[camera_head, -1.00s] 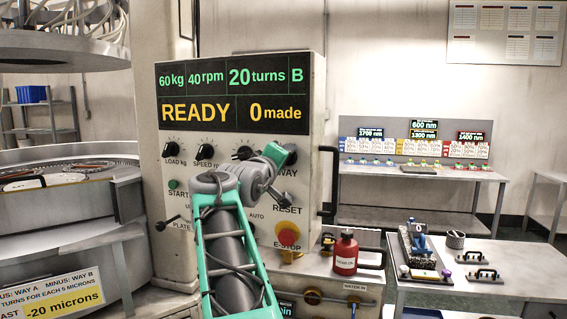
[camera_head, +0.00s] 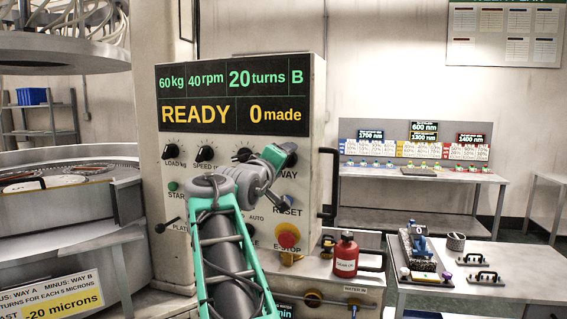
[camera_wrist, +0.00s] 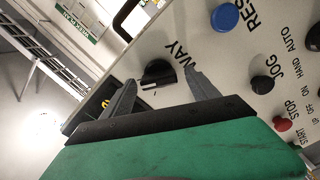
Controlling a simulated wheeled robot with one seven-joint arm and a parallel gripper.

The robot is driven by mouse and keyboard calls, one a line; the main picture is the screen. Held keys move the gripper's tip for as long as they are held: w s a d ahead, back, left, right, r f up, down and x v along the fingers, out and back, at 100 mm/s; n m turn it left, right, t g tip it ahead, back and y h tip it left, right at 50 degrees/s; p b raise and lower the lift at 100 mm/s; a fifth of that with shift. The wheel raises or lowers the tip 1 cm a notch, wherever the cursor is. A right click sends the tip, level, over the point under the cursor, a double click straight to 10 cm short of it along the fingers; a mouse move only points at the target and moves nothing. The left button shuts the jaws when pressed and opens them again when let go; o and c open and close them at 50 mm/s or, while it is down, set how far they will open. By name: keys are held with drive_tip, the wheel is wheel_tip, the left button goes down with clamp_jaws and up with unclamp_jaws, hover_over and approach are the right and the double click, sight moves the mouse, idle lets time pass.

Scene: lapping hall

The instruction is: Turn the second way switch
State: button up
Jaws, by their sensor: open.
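The way switch is a black rotary knob (camera_wrist: 157,73) on the pale panel, labelled WAY, in the wrist view. In the head view its dark knob (camera_head: 291,154) shows at the panel's right side, partly covered by my gripper. My gripper (camera_wrist: 160,78) is open, with one grey finger on each side of the knob in the wrist view. I cannot tell whether the fingers touch it. In the head view my gripper (camera_head: 278,158) is at the panel face by the knob. The display (camera_head: 232,97) reads B at its top right, READY and 0 made.
A blue RESET button (camera_wrist: 224,18) and a red-yellow E-STOP (camera_head: 288,236) sit near the switch. A black door handle (camera_head: 329,182) stands out at the panel's right edge. A red bottle (camera_head: 345,256) stands on the ledge below. A side table (camera_head: 500,268) holds tools.

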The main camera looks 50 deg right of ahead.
drive_tip(key=b+v, duration=0.1)
drive_tip(key=v, duration=0.6)
